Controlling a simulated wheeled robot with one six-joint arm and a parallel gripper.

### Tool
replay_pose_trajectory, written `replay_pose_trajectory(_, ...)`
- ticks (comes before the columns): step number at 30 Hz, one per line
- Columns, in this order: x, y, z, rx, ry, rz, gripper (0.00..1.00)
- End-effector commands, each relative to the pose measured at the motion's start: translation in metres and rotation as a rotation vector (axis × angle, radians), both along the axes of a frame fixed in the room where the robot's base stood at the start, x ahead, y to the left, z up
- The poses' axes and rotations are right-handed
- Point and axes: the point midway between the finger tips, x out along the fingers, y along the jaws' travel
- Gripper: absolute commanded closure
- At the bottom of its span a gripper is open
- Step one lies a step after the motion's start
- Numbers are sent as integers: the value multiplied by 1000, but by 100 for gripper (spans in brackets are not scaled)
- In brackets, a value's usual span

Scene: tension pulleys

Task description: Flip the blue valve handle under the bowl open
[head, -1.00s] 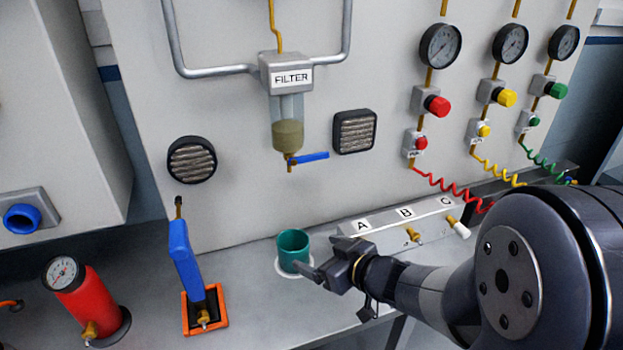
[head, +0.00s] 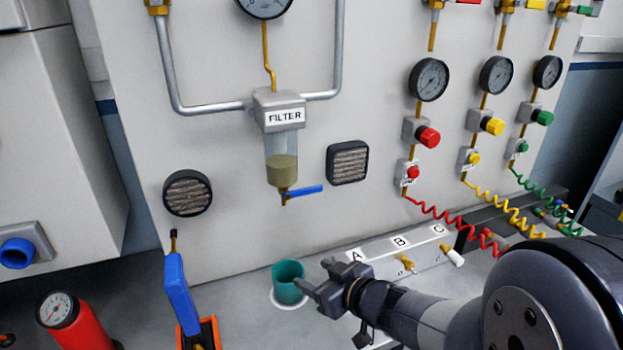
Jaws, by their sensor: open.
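The filter bowl (head: 281,172) is clear with murky tan liquid in its lower part. It hangs under the grey block labelled FILTER (head: 279,112) on the wall panel. The blue valve handle (head: 304,192) sits just below the bowl on a brass drain valve (head: 284,196) and points right, nearly level. My gripper (head: 316,290) is open and empty, low over the bench. It is below the handle and beside the teal cup, with its fingers pointing left. I cannot tell whether the fingers touch the cup.
The teal cup (head: 289,282) stands on a white ring below the valve. A blue tool (head: 180,292) stands at left in an orange holder. Coiled hoses (head: 440,212) hang at right. The panel front around the handle is clear.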

Motion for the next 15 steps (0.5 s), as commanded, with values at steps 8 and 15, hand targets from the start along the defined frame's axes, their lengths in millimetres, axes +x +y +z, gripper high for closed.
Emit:
replay_pose_trajectory(8, -10, -5, 103, -6, -62, -118, 66)
replay_pose_trajectory(15, -26, -13, 182, 18, -99, -227, 85)
